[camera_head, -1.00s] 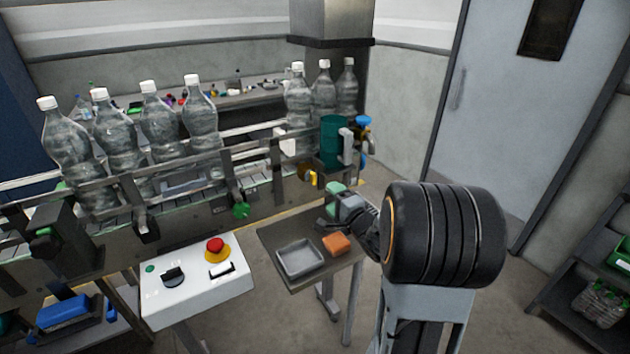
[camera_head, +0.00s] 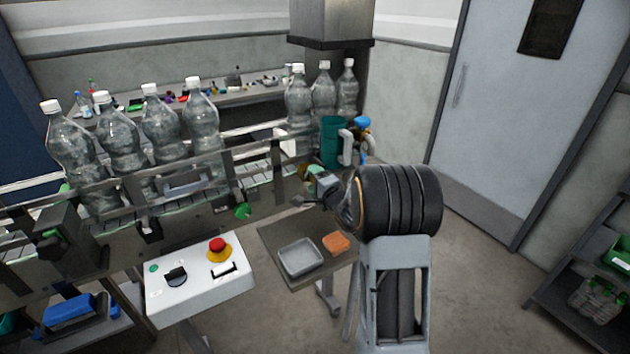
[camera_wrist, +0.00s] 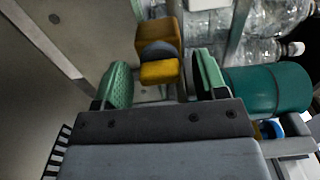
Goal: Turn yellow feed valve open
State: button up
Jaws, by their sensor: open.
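The yellow feed valve shows in the wrist view as a bright yellow handle (camera_wrist: 160,71) on a grey round hub, in front of an orange-yellow body (camera_wrist: 157,37). My gripper (camera_wrist: 163,78) is open, with one green-padded finger on each side of the handle. Gaps show between the handle and both pads, so it is not gripped. I cannot tell how deep the handle sits between the fingertips. In the head view my gripper (camera_head: 318,181) is at the conveyor's front side, below the teal cylinder, and mostly hides the valve.
The teal cylinder (camera_head: 333,142) stands at the conveyor's right end; it is also at the right in the wrist view (camera_wrist: 265,89). Several clear bottles (camera_head: 160,130) stand on the conveyor. Below are a small table with a grey tray (camera_head: 300,257) and a white control box (camera_head: 200,279).

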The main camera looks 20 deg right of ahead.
jog(key=c, duration=0.9)
jog(key=shift+c, duration=0.2)
